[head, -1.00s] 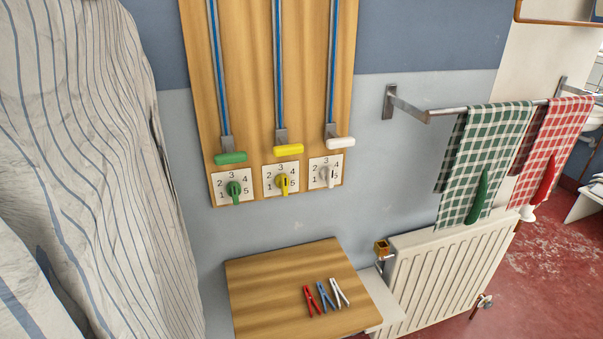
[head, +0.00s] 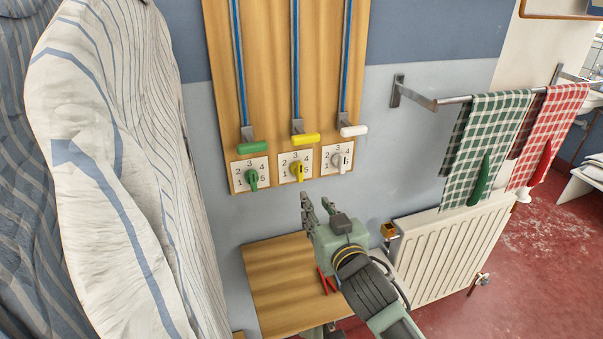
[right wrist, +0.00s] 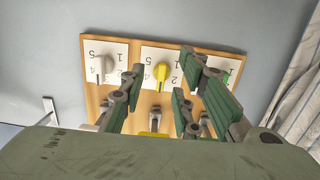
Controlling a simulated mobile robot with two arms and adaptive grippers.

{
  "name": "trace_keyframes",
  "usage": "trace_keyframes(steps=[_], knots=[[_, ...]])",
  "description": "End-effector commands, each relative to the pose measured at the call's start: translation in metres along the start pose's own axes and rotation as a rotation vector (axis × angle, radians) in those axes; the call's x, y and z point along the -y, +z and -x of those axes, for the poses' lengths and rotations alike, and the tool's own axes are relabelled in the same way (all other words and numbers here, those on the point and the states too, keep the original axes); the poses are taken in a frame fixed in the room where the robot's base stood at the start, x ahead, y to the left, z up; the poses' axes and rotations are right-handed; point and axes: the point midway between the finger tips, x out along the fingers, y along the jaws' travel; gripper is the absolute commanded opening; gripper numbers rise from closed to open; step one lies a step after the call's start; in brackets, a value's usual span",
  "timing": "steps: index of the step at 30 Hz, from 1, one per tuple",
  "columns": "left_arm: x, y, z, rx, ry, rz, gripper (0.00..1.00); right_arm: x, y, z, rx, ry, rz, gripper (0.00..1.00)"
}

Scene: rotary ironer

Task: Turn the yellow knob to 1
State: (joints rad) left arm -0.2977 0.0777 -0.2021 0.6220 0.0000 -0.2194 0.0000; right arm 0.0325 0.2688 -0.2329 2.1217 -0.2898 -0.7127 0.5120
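The yellow knob (head: 297,171) sits on the middle white dial plate, marked 1 to 5, low on a wooden board. Its handle points roughly downward, near the gap between 1 and 5. The yellow knob (right wrist: 161,75) also shows upside down in the right wrist view. My right gripper (head: 317,203) is below the dials, in front of the wall and apart from the knob. In the right wrist view its fingers (right wrist: 160,92) are spread with nothing between them, and the knob shows beyond the gap. My left gripper is not in view.
The green knob (head: 251,179) and white knob (head: 338,160) flank the yellow one. A yellow slider handle (head: 306,139) hangs above it. A wooden shelf (head: 265,275) with a red clothespin (head: 322,283) lies below. Striped cloth (head: 110,150) fills the left; a radiator (head: 455,250) stands right.

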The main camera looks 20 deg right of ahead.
Motion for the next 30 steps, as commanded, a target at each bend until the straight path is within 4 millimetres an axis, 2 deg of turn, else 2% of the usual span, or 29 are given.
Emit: trace_keyframes(steps=[1,3,6,18,24,30], knots=[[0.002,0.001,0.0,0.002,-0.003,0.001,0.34,0.002,-0.017,-0.007,-0.049,-0.012,0.0,0.3],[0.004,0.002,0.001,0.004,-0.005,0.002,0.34,0.004,-0.032,-0.012,-0.094,-0.023,-0.003,0.3],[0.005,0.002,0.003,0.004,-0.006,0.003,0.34,0.006,-0.041,-0.021,-0.116,-0.03,-0.006,0.3],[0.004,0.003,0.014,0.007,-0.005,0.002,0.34,0.007,-0.047,-0.079,-0.114,-0.029,-0.006,0.3],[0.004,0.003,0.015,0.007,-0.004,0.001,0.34,0.008,-0.046,-0.09,-0.113,-0.03,-0.006,0.3],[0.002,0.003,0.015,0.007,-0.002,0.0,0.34,0.008,-0.046,-0.09,-0.113,-0.03,-0.006,0.3]])
